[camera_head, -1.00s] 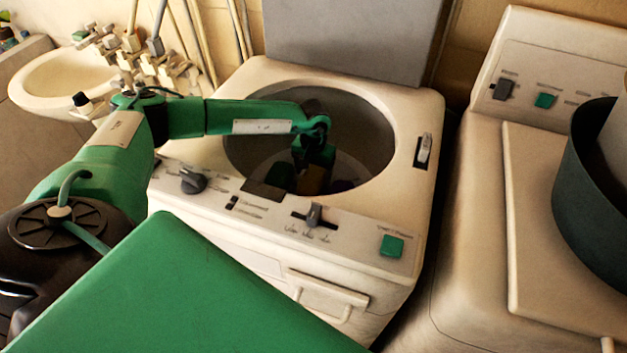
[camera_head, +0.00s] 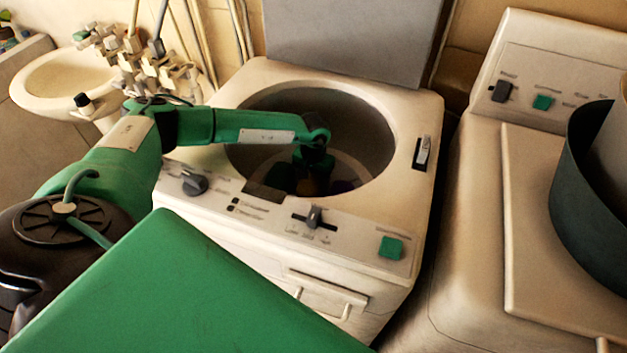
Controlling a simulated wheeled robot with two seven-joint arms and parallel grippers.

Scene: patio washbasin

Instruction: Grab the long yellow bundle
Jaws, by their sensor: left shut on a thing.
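My left gripper (camera_head: 311,187) reaches down inside the round opening of the top-loading washing machine (camera_head: 408,108). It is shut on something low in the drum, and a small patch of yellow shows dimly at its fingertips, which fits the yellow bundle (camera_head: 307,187). Most of the bundle is hidden by the gripper, the shadow and the drum's front rim. A dark purple item (camera_head: 341,186) lies just right of the gripper in the drum. My right gripper is not in view.
The machine's grey lid (camera_head: 345,40) stands open behind the opening. A second cream machine (camera_head: 470,220) stands at the right with a dark round tub (camera_head: 585,200) on it. A white washbasin (camera_head: 60,85) and taps are at the back left.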

